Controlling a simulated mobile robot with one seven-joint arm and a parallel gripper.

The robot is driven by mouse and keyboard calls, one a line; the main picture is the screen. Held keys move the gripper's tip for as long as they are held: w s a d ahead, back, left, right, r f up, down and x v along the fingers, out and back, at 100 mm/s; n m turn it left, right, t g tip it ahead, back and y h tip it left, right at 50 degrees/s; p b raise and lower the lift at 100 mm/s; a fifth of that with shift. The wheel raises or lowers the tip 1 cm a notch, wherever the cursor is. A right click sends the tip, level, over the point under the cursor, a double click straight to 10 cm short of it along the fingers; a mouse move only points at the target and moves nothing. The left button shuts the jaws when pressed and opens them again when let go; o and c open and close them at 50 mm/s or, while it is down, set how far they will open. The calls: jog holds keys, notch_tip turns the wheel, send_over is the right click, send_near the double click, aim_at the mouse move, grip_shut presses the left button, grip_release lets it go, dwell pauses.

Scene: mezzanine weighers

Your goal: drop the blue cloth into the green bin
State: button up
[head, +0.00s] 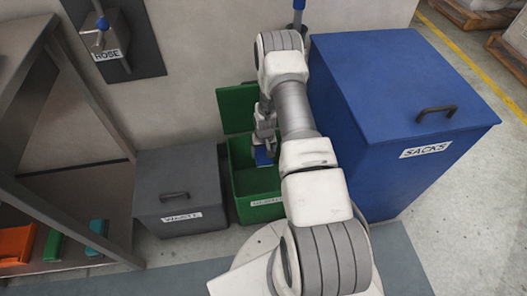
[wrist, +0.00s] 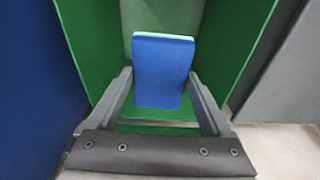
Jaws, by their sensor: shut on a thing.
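The blue cloth (wrist: 162,72) is a folded blue block with a light green edge, held between my gripper's fingers (wrist: 160,100) in the wrist view. In the head view the cloth (head: 263,157) shows below my gripper (head: 264,140), over the opening of the green bin (head: 262,212). The green bin's lid (head: 236,106) stands open against the wall. In the wrist view the bin's green walls (wrist: 88,40) surround the cloth on both sides. Part of the bin is hidden behind my arm.
A grey lidded bin (head: 180,188) marked WASTE stands left of the green bin. A large blue box (head: 400,100) marked SACKS stands to the right. A metal shelf unit (head: 95,190) at the left holds orange and green items.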

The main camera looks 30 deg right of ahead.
jog(key=o, duration=1)
jog(key=shift+r, duration=0.1)
jog(key=r+p, duration=0.1)
jog(key=r, duration=0.4)
jog(key=s+r+p, duration=0.1)
jog(key=r+p, duration=0.1)
jog(key=r, duration=0.4)
jog(key=s+r+p, duration=0.1)
jog(key=r+p, duration=0.1)
jog(key=r, duration=0.4)
jog(key=shift+a+r, duration=0.1)
jog(key=shift+a, duration=0.2)
